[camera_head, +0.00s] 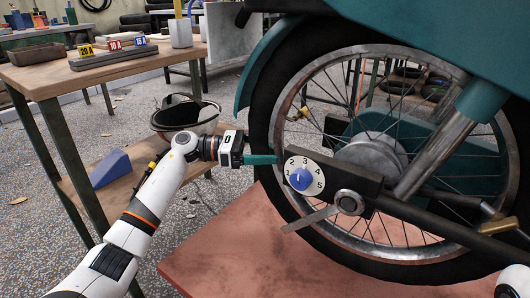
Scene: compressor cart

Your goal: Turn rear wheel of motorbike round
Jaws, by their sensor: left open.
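The motorbike's rear wheel (266,105) fills the right half of the head view, with a black tyre, wire spokes and a grey hub. The teal bike body covers its upper right part. A dark swingarm with a white dial marked with numbers and a blue knob (300,179) crosses in front of the wheel. My left gripper (270,160) is open, with its teal fingers pointing right at the tyre's left side, close to the dial. I cannot tell whether the fingers touch the tyre. My right gripper is not in view; only a bit of white arm shows at the bottom right corner.
The bike stands over a reddish board (215,255). A wooden workbench (75,78) with trays and a cup is at the upper left. A lower shelf holds a blue wedge (110,168) and a helmet-like object (187,115). Grey speckled floor shows between them.

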